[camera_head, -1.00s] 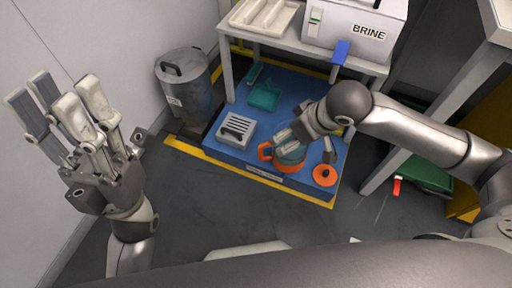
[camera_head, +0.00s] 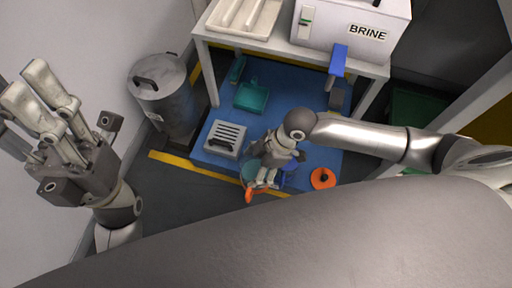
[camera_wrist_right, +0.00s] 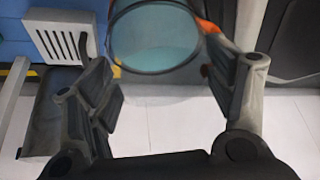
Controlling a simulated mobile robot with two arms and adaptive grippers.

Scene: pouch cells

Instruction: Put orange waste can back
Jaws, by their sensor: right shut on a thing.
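The orange waste can shows as an orange part (camera_head: 256,191) and a teal round part at the blue mat's front edge in the head view, mostly hidden by my right gripper (camera_head: 264,174). In the right wrist view its round mouth with a teal inside (camera_wrist_right: 155,45) faces the camera, with orange at its right side. My right gripper (camera_wrist_right: 165,92) is shut on the can, with a finger on either side. My left gripper (camera_head: 42,100) is open and empty, with its fingers up at the left, far from the can.
An orange disc with a dark knob (camera_head: 323,179) lies on the blue mat (camera_head: 290,90). A grey vented box (camera_head: 226,138) and a teal dustpan (camera_head: 251,96) are also there. A grey metal bin (camera_head: 165,95) stands left. A white table (camera_head: 285,47) carries the BRINE box (camera_head: 352,27).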

